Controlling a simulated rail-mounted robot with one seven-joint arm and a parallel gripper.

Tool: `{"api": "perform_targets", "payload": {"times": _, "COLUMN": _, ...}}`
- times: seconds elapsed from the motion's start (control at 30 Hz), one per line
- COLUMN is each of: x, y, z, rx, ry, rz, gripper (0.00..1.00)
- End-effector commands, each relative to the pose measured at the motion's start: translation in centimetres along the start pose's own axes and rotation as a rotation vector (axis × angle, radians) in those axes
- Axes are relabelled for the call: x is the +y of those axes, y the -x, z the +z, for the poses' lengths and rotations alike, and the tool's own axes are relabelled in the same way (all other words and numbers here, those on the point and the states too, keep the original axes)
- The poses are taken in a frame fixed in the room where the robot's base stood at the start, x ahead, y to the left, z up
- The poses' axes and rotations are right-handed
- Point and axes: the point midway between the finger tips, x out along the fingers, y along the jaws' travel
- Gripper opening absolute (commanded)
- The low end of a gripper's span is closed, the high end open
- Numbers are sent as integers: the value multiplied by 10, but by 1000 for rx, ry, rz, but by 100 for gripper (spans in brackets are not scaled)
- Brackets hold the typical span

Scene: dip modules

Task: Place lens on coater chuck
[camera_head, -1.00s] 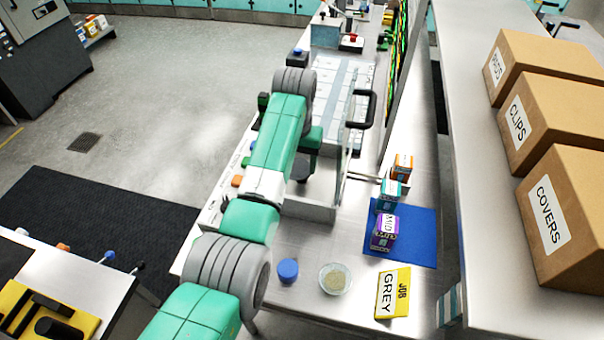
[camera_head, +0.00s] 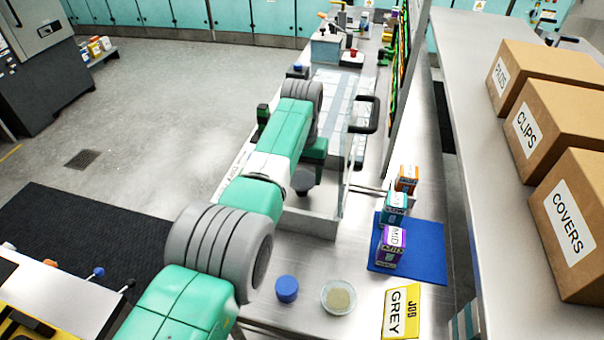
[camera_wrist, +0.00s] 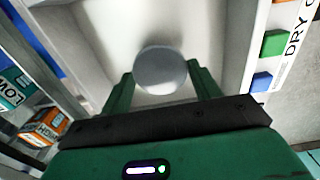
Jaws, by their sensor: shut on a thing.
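My gripper (camera_wrist: 163,82) has green fingers closed on the sides of a round grey disc, the lens (camera_wrist: 160,68), in the wrist view. The lens is over the pale floor of an open-topped, light-walled enclosure. In the head view my green gripper (camera_head: 314,155) is down inside this enclosure (camera_head: 310,224). A dark round-topped piece on a short stem (camera_head: 303,181), which looks like the coater chuck, shows beside and below the gripper. I cannot tell whether the lens touches it; in the wrist view the lens hides what is under it.
A clear panel with a dark handle (camera_head: 366,114) stands at the enclosure's right. A blue-lidded jar (camera_head: 287,289), a glass dish (camera_head: 338,297) and a yellow GREY card (camera_head: 402,311) are in front.

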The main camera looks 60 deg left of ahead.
Motion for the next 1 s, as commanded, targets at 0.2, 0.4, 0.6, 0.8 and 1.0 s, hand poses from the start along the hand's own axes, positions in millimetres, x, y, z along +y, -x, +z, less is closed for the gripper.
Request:
{"api": "perform_targets", "payload": {"times": 0.2, "x": 0, "y": -3, "z": 0, "rx": -1, "ry": 0, "rz": 0, "gripper": 80}}
{"api": "perform_targets", "payload": {"times": 0.4, "x": 0, "y": -3, "z": 0, "rx": -1, "ry": 0, "rz": 0, "gripper": 84}}
{"api": "perform_targets", "payload": {"times": 0.6, "x": 0, "y": 12, "z": 0, "rx": 1, "ry": 0, "rz": 0, "gripper": 84}}
{"api": "perform_targets", "payload": {"times": 0.8, "x": 0, "y": 65, "z": -1, "rx": 4, "ry": 0, "rz": 1, "gripper": 84}}
{"api": "perform_targets", "payload": {"times": 1.0, "x": 0, "y": 105, "z": 0, "rx": 0, "ry": 0, "rz": 1, "gripper": 84}}
